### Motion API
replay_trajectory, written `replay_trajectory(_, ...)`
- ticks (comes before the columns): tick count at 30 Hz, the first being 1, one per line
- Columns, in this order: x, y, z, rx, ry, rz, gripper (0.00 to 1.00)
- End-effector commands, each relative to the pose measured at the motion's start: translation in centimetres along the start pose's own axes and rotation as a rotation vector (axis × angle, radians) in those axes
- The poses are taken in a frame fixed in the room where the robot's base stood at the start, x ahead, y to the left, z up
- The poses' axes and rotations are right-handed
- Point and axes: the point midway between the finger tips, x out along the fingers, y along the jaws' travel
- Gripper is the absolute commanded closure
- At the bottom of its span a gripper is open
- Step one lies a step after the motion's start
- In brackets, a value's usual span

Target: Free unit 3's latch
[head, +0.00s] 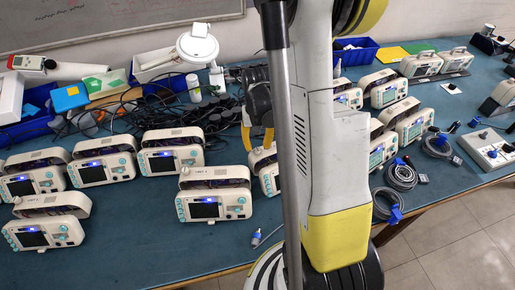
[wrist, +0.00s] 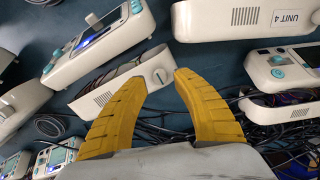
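In the wrist view my gripper (wrist: 175,62) has two curved yellow fingers with a gap between the tips; nothing is visibly held. Behind that gap is a white monitor housing (wrist: 112,98) with vent slots, open toward a dark inside. A small round slotted part (wrist: 159,76), perhaps its latch, sits on its end by the fingertips; contact cannot be told. Another housing at the upper right bears the label UNIT 4 (wrist: 270,21). No unit 3 label is readable. In the head view my gripper (head: 258,138) points down, partly hidden by my arm, above a monitor (head: 262,160).
Several monitors with lit screens, such as one at the front (head: 213,203), stand on the blue table (head: 140,235). Black cables (head: 225,110) lie behind them. Coiled grey cables (head: 400,175) and a switch box (head: 487,147) are at the right. The front left tabletop has free room.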

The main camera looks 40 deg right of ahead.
Motion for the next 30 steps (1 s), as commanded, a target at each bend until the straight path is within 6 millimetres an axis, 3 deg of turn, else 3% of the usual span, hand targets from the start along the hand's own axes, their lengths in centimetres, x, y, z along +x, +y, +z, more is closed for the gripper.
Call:
replay_trajectory(9, 0.1, 0.0, 0.0, 0.0, 0.0, 0.0, 0.66)
replay_trajectory(21, 2.4, 0.0, 0.0, 0.0, 0.0, 0.0, 0.66)
replay_trajectory(29, 2.4, 0.0, 0.0, 0.0, 0.0, 0.0, 0.66)
replay_trajectory(30, 2.4, 0.0, 0.0, 0.0, 0.0, 0.0, 0.7)
